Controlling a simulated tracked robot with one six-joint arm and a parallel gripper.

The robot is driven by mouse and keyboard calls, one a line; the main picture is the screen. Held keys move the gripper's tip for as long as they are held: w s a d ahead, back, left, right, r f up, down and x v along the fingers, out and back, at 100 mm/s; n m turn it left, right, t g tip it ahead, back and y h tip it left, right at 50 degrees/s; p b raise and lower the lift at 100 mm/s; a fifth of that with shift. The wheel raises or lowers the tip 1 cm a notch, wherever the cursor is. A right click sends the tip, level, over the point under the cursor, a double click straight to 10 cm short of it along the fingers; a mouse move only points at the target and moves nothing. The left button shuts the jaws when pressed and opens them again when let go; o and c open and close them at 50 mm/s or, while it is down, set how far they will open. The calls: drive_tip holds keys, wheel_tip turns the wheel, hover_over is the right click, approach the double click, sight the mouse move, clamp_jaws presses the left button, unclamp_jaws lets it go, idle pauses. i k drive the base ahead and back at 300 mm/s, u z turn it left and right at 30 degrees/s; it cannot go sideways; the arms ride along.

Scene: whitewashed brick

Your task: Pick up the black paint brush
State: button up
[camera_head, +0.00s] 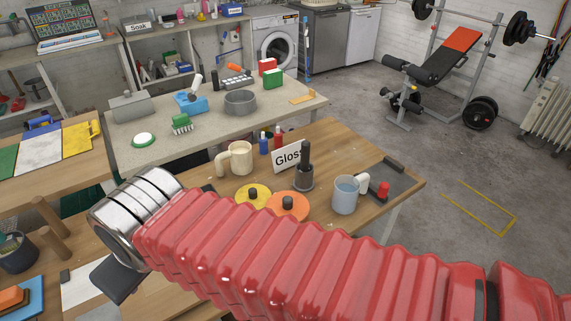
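My red ribbed arm crosses the foreground and ends in a silver cuff at the left, well away from that pot. A dark flat piece below the cuff may be part of my gripper (118,279). Its fingers cannot be made out, nor whether it holds anything.
A stone-topped table (205,131) stands behind. Open concrete floor (430,140) lies right.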

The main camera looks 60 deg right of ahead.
sight(305, 145)
drive_tip(key=u, duration=1.75)
drive_tip(key=k, duration=2.25)
drive_tip(key=z, duration=0.55)
